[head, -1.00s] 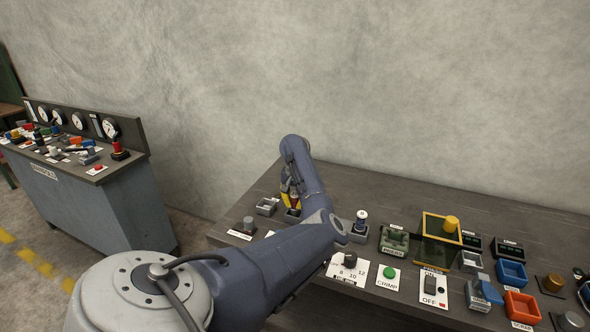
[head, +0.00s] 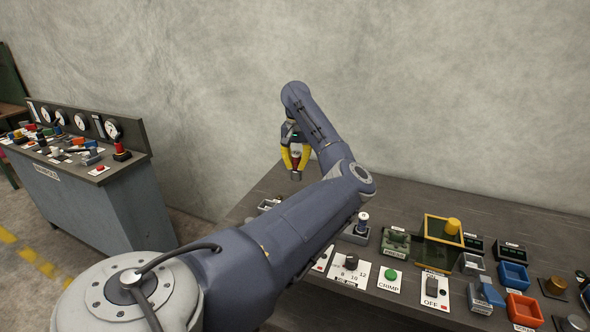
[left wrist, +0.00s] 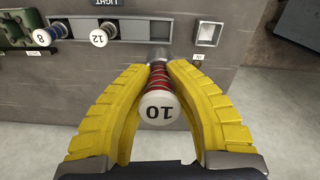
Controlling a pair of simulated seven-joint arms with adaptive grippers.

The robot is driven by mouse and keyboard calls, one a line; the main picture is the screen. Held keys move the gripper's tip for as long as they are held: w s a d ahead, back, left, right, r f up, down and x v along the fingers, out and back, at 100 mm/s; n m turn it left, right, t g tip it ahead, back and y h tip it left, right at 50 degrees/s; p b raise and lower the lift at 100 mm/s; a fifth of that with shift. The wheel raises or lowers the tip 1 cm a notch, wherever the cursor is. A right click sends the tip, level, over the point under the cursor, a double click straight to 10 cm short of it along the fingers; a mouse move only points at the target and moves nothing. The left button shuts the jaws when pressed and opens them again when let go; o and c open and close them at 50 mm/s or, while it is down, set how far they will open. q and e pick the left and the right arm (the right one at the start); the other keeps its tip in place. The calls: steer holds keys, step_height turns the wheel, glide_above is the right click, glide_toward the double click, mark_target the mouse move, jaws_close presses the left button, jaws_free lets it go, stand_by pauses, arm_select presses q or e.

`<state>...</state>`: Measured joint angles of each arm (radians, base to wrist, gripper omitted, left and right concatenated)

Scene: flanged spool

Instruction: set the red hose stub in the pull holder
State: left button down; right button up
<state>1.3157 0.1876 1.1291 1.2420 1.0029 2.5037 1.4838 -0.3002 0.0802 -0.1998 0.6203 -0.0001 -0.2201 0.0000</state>
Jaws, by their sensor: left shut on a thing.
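The red hose stub (left wrist: 157,88) has dark bands and a white end cap marked 10; a silver end shows beyond it. My left gripper's yellow fingers (left wrist: 164,100) are shut on the stub in the left wrist view. In the head view the left gripper (head: 296,168) holds it above the table's back left part. A small grey square holder (left wrist: 207,36) stands apart to the upper right in the left wrist view, and looks empty. Its label is too small to read, so I cannot tell whether it is the pull holder. My right gripper is not in view.
Stubs marked 12 (left wrist: 101,36) and 8 (left wrist: 45,37) stand in a grey rack (left wrist: 132,28). A green fixture (head: 396,241), a yellow-framed guard (head: 428,232), a CRIMP button (head: 391,275) and several bins fill the right. The table's back strip (head: 390,195) is clear.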

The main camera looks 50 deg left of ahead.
arm_select(q)
steer(key=shift+s+a+r, duration=0.15)
steer(key=shift+a+r, duration=0.05)
steer(key=shift+r, duration=0.1)
steer(key=s+a+m, duration=0.6)
steer(key=a+m, duration=0.5)
steer(key=m, duration=0.7)
steer(key=f, duration=1.8)
steer(key=shift+w+d+f, duration=0.15)
steer(key=shift+w+f, duration=0.15)
steer(key=shift+f, duration=0.1)
steer(key=shift+f, duration=0.25)
steer(key=c, duration=1.8)
jaws_free()
steer(key=o, duration=0.4)
